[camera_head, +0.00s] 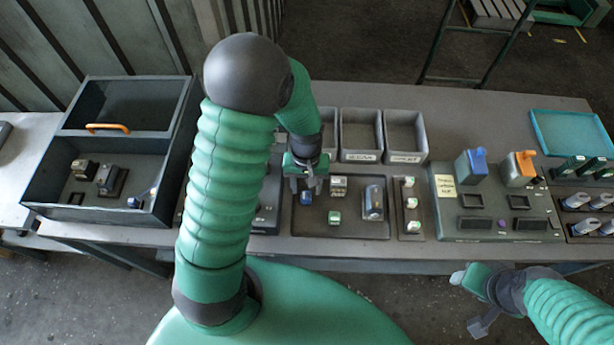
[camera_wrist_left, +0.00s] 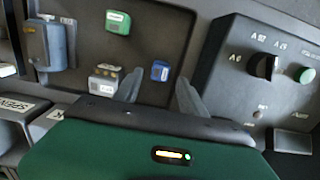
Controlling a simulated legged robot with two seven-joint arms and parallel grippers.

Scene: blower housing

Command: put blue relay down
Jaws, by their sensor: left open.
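The blue relay (camera_head: 306,198) is on the dark tray (camera_head: 356,228), near its left edge, partly hidden under my left gripper (camera_head: 306,186). In the left wrist view the blue relay (camera_wrist_left: 160,70) shows beyond the gap between the two spread fingers of my left gripper (camera_wrist_left: 160,92). The fingers are open and hold nothing. A green relay (camera_head: 334,217), a beige-topped relay (camera_head: 338,187) and a grey-blue cylindrical part (camera_head: 373,202) share the tray. My right gripper (camera_head: 474,300) is empty, its fingers apart, off the table's front edge.
Grey bins (camera_head: 404,137) stand behind the tray. A control box with a knob (camera_wrist_left: 266,67) is beside it. A strip with several white-topped parts (camera_head: 411,203) and a fixture with blue and orange levers (camera_head: 495,212) are to the right. A large open crate (camera_head: 110,211) is at left.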

